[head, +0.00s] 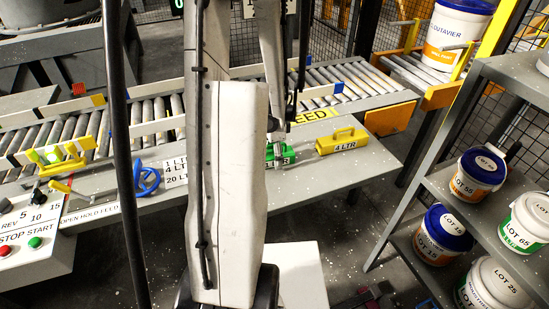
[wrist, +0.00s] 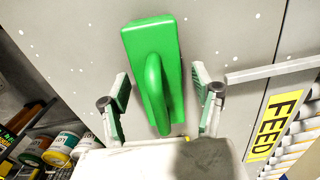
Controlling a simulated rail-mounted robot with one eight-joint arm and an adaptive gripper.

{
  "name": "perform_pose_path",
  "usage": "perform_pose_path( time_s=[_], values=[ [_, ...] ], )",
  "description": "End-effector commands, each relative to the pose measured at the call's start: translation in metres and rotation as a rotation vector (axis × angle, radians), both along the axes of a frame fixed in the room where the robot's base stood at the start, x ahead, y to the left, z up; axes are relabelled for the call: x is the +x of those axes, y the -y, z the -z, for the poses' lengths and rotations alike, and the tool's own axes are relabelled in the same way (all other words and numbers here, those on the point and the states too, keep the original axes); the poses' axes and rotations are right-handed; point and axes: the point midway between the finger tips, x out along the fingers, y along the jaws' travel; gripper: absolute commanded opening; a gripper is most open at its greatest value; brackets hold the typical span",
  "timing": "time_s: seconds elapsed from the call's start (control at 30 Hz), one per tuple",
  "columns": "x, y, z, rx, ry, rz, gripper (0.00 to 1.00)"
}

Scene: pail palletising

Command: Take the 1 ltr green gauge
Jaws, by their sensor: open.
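The green gauge (wrist: 170,42) is a block with a raised handle, lying on the grey bench top. In the wrist view its handle (wrist: 155,88) stands between the two fingers of my gripper (wrist: 161,90), which are open with a gap on each side. In the head view the green gauge (head: 287,156) is partly hidden behind my arm and gripper (head: 279,150). Its label is only partly readable there. A yellow gauge (head: 342,141) marked 4 LTR sits to its right on the same bench.
A roller conveyor (head: 330,85) runs behind the bench (head: 355,170). Shelves (head: 420,185) with several pails stand at the right. A metal bar (wrist: 270,70) lies right of the gripper in the wrist view.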

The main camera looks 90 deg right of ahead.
Motion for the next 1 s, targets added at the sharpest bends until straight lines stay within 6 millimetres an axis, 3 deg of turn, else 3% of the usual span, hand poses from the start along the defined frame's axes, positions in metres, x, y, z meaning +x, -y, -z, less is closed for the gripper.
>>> perform_pose_path(
  time_s=[0.1,0.5,0.8,1.0],
  values=[
    [0.0,0.0,0.0,0.0,0.0,0.0,0.62],
    [0.0,0.0,-0.001,0.0,0.0,0.0,0.09],
    [0.0,0.0,-0.002,0.0,0.0,0.0,0.07],
    [0.0,-0.001,-0.014,0.0,0.0,0.0,0.07]
  ],
)
